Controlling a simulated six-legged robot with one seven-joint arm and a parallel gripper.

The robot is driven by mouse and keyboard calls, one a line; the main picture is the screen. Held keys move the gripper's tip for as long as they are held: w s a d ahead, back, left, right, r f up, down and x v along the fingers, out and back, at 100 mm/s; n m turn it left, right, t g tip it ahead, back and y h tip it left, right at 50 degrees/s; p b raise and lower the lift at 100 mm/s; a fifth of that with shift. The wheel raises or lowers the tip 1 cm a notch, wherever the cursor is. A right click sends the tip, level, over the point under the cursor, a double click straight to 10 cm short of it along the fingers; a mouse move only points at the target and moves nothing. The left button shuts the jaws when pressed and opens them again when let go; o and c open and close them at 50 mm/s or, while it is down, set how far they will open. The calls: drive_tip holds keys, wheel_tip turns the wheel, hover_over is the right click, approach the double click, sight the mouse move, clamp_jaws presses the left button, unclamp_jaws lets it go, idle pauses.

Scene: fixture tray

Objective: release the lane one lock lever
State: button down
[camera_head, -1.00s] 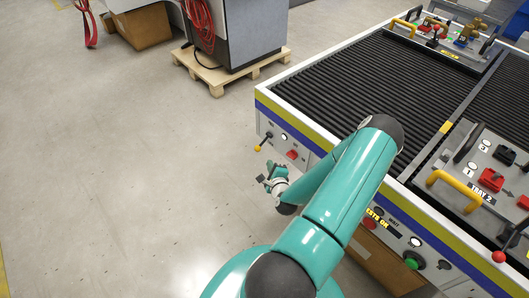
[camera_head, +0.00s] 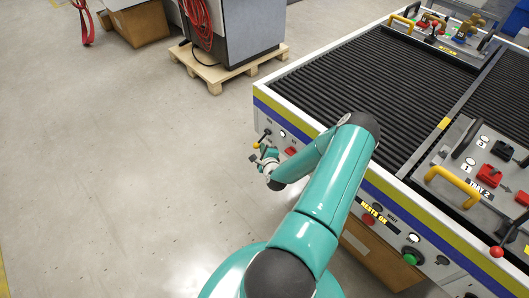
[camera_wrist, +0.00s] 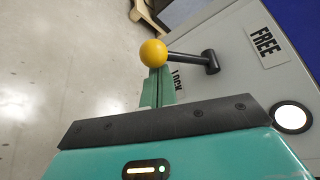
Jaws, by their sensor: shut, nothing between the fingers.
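The lock lever is a black bar with a yellow ball knob (camera_head: 256,146) on the front panel of the conveyor's near left end. In the wrist view the yellow knob (camera_wrist: 153,53) stands out from the black pivot, on the LOCK label's side. The FREE label (camera_wrist: 265,42) is at upper right; the LOCK label (camera_wrist: 177,82) is partly hidden by my gripper. My gripper (camera_head: 258,159) is just below the knob in the head view. In the wrist view its green fingers (camera_wrist: 155,75) are shut and empty, with tips right at the knob; I cannot tell whether they touch it.
A white lamp (camera_head: 283,134) and a red button (camera_head: 290,151) are on the same panel. The roller conveyor (camera_head: 350,85) stands behind it. A tray with a yellow handle (camera_head: 455,184) sits to the right. The floor on the left is clear up to a pallet (camera_head: 215,80).

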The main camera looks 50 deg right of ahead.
sight(258, 143)
drive_tip(key=shift+w+a+r+m+y, duration=0.1)
drive_tip(key=shift+a+r+m+y, duration=0.15)
drive_tip(key=shift+r+m+y, duration=0.2)
idle(0.6)
drive_tip(key=r+m+y, duration=0.1)
drive_tip(key=a+r+m+y, duration=0.1)
drive_tip(key=m, duration=0.1)
drive_tip(key=shift+r+y, duration=0.25)
wheel_tip(258, 143, up, 3)
drive_tip(key=m+y, duration=0.2)
drive_tip(key=shift+w+f+m+y, duration=0.1)
drive_tip(key=shift+f+m+y, duration=0.05)
drive_tip(key=shift+m+y, duration=0.2)
drive_tip(key=shift+r, duration=0.3)
drive_tip(key=shift+d, duration=0.1)
drive_tip(key=shift+r, duration=0.1)
idle(0.3)
